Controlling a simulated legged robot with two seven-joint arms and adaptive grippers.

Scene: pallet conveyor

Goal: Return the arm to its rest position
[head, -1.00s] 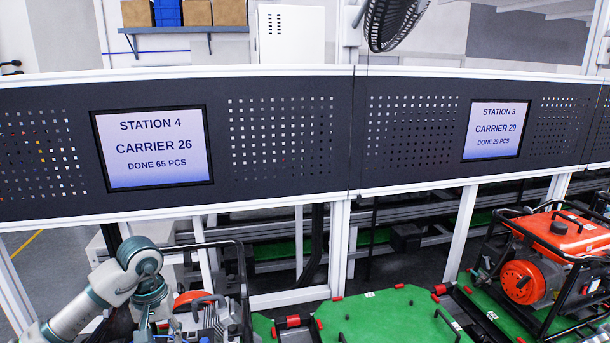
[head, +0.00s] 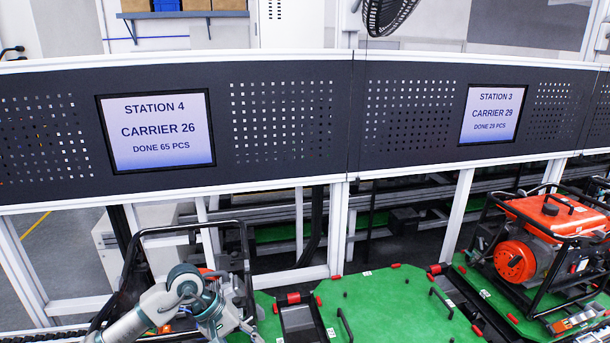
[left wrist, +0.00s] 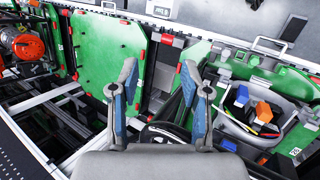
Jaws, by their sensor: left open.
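My left arm comes in from the lower left in the head view. Its gripper (head: 238,328) is low in the picture, in front of the black tubular frame at the left, and partly cut off by the bottom edge. In the left wrist view the two fingers of the gripper (left wrist: 159,70) stand apart with nothing between them. Behind them show the edge of a green carrier plate and dark conveyor parts. My right arm and gripper are in neither view.
A green carrier plate (head: 385,300) lies bare in the middle. A red generator in a black frame (head: 535,240) stands at right. A grey bin (left wrist: 245,125) with blue and orange items lies right of the fingers. A dark panel (head: 290,125) with screens spans the back.

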